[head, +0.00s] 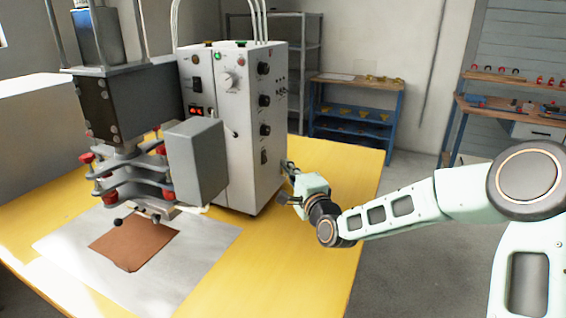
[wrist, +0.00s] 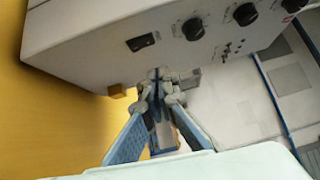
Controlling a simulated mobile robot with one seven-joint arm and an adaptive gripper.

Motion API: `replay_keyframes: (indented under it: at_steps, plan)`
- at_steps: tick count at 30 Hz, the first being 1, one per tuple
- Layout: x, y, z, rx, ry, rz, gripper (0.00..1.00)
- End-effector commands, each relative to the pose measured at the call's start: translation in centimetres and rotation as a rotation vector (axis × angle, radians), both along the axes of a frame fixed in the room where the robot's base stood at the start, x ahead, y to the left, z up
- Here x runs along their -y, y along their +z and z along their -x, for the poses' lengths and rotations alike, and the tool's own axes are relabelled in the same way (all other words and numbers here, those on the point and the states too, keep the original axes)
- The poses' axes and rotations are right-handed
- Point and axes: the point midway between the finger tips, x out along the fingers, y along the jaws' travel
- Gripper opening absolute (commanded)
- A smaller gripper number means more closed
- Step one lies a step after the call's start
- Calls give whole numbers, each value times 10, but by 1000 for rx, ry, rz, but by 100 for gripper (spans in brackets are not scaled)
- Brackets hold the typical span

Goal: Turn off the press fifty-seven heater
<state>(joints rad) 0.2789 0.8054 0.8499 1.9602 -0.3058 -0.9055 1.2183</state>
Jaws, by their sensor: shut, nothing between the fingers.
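The press (head: 125,110) stands on the yellow table with a pale grey control box (head: 232,170) at its right. The box's right side carries a column of black knobs (head: 264,100) and a black rocker switch (head: 264,157) below them. The wrist view shows this rocker switch (wrist: 140,42) and the knobs (wrist: 193,28). I cannot read which control is the heater's or how the rocker is set. My gripper (head: 288,172) is shut and empty, low beside that side. In the wrist view its fingertips (wrist: 160,76) are near the box's bottom edge, below and right of the rocker; contact is unclear.
The box's front has a white dial (head: 229,80), a red-lit display (head: 195,110) and buttons on top. A brown sheet (head: 135,243) lies on a pale mat under the press. The yellow table (head: 300,250) is clear around my gripper. A blue shelf unit (head: 352,112) stands behind.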

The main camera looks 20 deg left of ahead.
Motion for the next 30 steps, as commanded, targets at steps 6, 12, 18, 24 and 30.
replay_keyframes:
  at_steps: [6,12,18,24,30]
  plan:
    - [21,4,27,0,-1,0,0]
    - [30,5,39,1,-1,-1,0]
    - [32,4,41,1,-1,-1,0]
    - [31,4,41,1,-1,-1,0]
    - [31,4,41,0,-1,0,0]
